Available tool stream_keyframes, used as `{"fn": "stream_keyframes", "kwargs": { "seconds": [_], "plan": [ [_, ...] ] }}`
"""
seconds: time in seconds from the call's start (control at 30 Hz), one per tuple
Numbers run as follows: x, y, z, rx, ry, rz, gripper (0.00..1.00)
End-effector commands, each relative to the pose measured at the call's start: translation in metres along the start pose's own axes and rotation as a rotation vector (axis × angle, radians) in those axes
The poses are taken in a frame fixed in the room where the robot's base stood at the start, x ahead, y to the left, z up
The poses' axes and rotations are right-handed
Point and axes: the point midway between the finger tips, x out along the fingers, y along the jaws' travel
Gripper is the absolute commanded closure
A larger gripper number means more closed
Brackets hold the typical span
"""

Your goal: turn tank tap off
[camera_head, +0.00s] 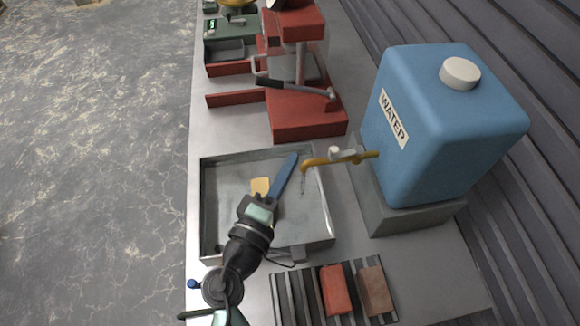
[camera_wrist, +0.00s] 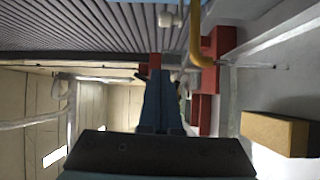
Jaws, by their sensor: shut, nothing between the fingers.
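The blue water tank (camera_head: 440,130) stands on a grey block at the right in the head view. Its brass tap (camera_head: 318,161) reaches left over the grey tray (camera_head: 208,215). A pale handle (camera_head: 347,155) sits on top of the tap. The wrist view shows the tap's bent spout (camera_wrist: 197,42) and a pale knob (camera_wrist: 166,19) at the top. A thin clear streak, seemingly water, leaves the spout. My gripper (camera_head: 290,160) is shut and empty, above the tray and just left of the spout. Its closed fingers (camera_wrist: 160,100) also show in the wrist view, apart from the tap.
A yellow block (camera_head: 260,187) lies in the tray, also in the wrist view (camera_wrist: 275,132). A rack with reddish bricks (camera_head: 335,290) is in front. A corrugated wall is behind the tank.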

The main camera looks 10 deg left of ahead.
Motion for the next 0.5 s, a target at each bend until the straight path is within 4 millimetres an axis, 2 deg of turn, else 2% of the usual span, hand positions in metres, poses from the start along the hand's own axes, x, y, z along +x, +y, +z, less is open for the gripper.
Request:
{"fn": "stream_keyframes", "kwargs": {
  "seconds": [0.1, 0.33, 0.5],
  "plan": [
    [0.028, 0.005, 0.0, 0.001, -0.002, 0.002, 1.0],
    [0.069, 0.004, 0.0, 0.002, -0.002, 0.001, 1.0],
    [0.059, 0.002, 0.024, 0.0, -0.002, -0.003, 1.0]
  ]
}}
